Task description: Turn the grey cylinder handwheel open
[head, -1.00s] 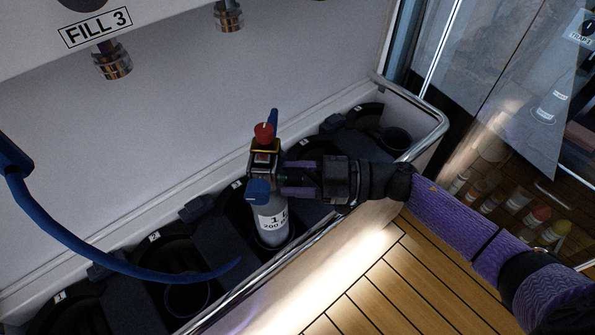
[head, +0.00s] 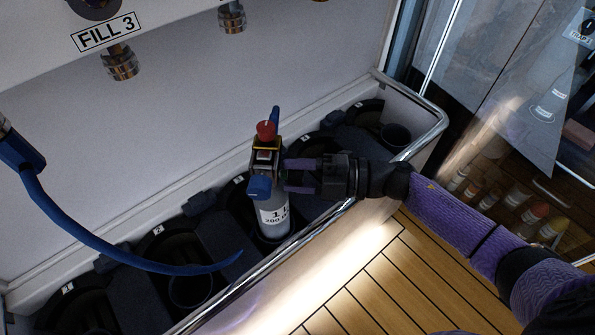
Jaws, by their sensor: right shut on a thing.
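The grey cylinder (head: 273,213) stands upright in a dark round holder in the trough, with a white label on its front. Its valve (head: 265,160) has a red knob (head: 266,131) on top and blue parts at the front and behind. My right gripper (head: 292,175) reaches in from the right at valve height. Its two purple fingers, one above the other, are closed on the handwheel at the valve's right side. The handwheel is mostly hidden between the fingertips and too small to make out. My left gripper is not in view.
A blue hose (head: 95,240) hangs at the left and crosses the front holders. A metal rail (head: 440,118) edges the trough. Fill fittings (head: 121,62) hang from the panel above, by a FILL 3 sign (head: 106,33). Wooden floor (head: 375,285) lies clear in front.

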